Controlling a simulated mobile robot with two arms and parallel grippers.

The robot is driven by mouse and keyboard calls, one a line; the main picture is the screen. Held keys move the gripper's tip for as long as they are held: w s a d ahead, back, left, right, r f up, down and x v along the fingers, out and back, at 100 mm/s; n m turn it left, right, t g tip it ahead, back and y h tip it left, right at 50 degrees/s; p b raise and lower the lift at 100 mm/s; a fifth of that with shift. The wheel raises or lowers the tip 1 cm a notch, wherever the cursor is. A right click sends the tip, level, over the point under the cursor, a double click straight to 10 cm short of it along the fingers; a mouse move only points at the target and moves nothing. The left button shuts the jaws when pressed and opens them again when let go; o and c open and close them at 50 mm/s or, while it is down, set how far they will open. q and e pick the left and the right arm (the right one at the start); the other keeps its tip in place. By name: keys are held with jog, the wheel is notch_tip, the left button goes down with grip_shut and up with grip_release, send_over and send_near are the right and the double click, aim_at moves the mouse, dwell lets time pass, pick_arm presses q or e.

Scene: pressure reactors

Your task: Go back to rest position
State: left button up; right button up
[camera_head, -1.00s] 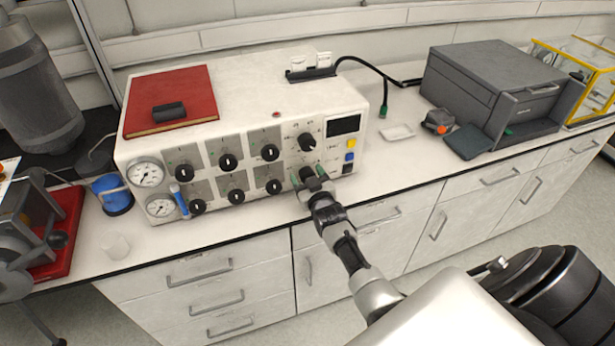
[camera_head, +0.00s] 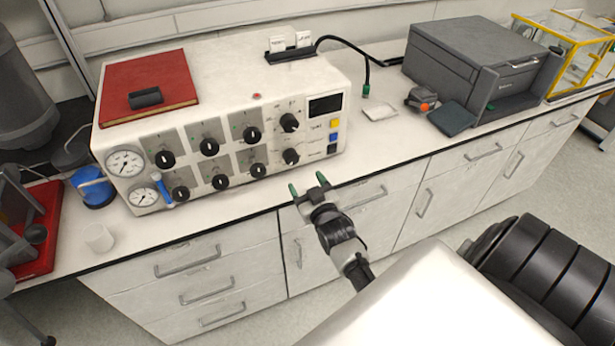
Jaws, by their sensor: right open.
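My right gripper (camera_head: 307,187) is open and empty, with two green-tipped fingers apart. It hangs in front of the bench edge, below and clear of the control box (camera_head: 225,95). The white control box has several black knobs, two round gauges at its left and a small dark screen at its right. The lower right knob (camera_head: 291,157) is fully in view, with nothing touching it. My left gripper is not in view.
A red book (camera_head: 150,82) with a black cylinder (camera_head: 145,98) lies on the box. A grey machine (camera_head: 475,65) stands at the right on the white bench (camera_head: 385,140). A blue-rimmed container (camera_head: 93,188) and a white cup (camera_head: 98,238) stand at the left.

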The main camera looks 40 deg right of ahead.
jog(key=shift+s, duration=0.1)
dwell(0.5)
jog(key=s+a+f+n+g+y, duration=0.1)
jog(key=s+a+f+g, duration=0.3)
jog(key=f, duration=0.6)
jog(key=s+a+f+g+y, duration=0.2)
jog(key=s+f, duration=0.4)
jog(key=f, duration=0.3)
jog(key=s+a+f+n+g+y, duration=0.1)
jog(key=s+a+f+g, duration=0.3)
jog(key=f, duration=0.6)
jog(key=s+f+g, duration=0.3)
jog(key=s+f, duration=0.3)
jog(key=s, duration=0.8)
jog(key=s+a+f+n+g, duration=0.1)
jog(key=s+f+g, duration=0.2)
jog(key=s, duration=1.2)
notch_tip(320, 180, down, 4)
jog(key=shift+a+r, duration=0.1)
jog(key=shift+a, duration=0.15)
